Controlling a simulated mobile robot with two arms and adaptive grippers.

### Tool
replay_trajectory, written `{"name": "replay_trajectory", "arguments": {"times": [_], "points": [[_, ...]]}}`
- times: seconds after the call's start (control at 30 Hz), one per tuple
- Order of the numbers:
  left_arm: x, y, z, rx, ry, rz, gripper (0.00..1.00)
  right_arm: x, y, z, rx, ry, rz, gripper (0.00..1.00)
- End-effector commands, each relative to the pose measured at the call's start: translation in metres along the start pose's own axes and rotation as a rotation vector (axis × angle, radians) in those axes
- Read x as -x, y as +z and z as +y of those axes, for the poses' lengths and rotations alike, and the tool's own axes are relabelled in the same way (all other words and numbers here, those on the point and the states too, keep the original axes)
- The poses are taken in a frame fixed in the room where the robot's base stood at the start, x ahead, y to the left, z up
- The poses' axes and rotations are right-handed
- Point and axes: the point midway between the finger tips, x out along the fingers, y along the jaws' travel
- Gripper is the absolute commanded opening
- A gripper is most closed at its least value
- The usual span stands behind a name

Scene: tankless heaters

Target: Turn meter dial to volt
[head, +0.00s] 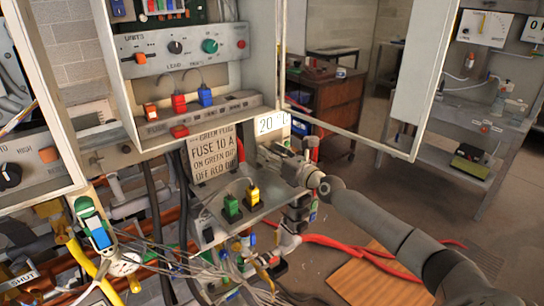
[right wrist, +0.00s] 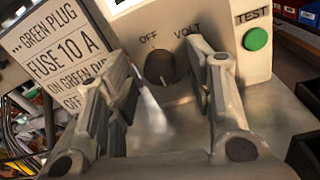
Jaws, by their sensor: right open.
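The meter is a pale grey box (right wrist: 220,48) in the right wrist view, with a dark round dial (right wrist: 159,67) on its face. OFF is printed at the dial's upper left and VOLT at its upper right. I cannot tell clearly which label the dial points to. My right gripper (right wrist: 157,60) is open, with one finger on each side of the dial; contact cannot be made out. In the head view my right gripper (head: 286,164) is at the small shelf's right end, and the dial is hidden there. My left gripper is not in view.
A green TEST button (right wrist: 256,39) sits right of the dial. A paper note (head: 212,152) hangs left of the meter. Green (head: 232,207) and yellow (head: 253,193) plugs stand on the shelf (head: 215,208). Loose wires hang below; red hoses lie on the floor.

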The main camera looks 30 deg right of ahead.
Motion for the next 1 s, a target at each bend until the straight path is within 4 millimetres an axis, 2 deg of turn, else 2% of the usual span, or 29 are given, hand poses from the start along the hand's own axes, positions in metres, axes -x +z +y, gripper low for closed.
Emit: {"name": "replay_trajectory", "arguments": {"times": [0.27,0.63,1.0], "points": [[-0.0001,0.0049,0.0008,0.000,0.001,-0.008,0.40,-0.0010,0.0002,0.0003,0.000,0.000,0.000,0.48],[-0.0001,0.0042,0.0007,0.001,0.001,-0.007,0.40,-0.0007,0.0003,0.0001,0.000,0.000,0.000,0.03],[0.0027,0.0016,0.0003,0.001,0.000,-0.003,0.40,-0.0007,0.0012,0.0003,0.068,-0.001,0.003,0.03]]}}
